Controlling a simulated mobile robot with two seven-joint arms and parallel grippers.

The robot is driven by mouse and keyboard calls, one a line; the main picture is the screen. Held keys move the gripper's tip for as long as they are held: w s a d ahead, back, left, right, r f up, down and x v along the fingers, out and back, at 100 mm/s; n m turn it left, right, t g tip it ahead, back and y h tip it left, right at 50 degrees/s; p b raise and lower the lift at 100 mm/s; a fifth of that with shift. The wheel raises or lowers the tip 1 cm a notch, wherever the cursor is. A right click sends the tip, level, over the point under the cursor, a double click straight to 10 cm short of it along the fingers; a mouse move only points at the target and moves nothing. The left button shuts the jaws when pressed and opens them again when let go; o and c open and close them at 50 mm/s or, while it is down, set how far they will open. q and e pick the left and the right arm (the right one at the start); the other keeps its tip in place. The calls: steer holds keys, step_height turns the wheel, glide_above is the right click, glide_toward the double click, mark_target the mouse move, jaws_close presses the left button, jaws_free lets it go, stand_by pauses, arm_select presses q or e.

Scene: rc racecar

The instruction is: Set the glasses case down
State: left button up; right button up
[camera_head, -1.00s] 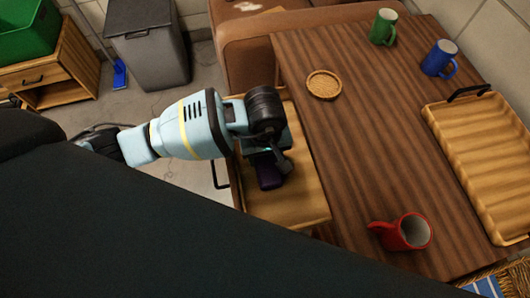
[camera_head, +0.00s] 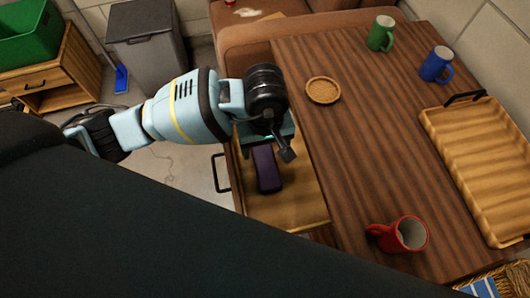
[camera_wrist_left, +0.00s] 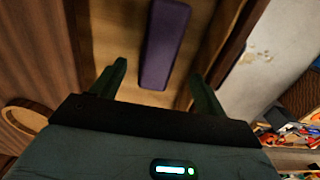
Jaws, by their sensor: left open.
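The purple glasses case (camera_head: 267,171) lies in an open wooden drawer (camera_head: 290,205) at the side of the table. It also shows in the left wrist view (camera_wrist_left: 163,45), flat on the drawer floor. My left gripper (camera_head: 272,148) is above the drawer, over the far end of the case. In the left wrist view its two fingers (camera_wrist_left: 158,85) are apart, with nothing held between them and the case beyond their tips. My right gripper is not in view.
The table (camera_head: 345,150) carries a red mug (camera_head: 410,235), a green mug (camera_head: 381,33), a blue mug (camera_head: 436,64), a round coaster (camera_head: 323,90) and a wooden tray (camera_head: 485,165). A brown sofa (camera_head: 235,50) stands behind. A grey bin (camera_head: 150,55) stands at the back left.

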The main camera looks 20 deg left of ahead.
arm_select(q)
step_height(320, 180, up, 5)
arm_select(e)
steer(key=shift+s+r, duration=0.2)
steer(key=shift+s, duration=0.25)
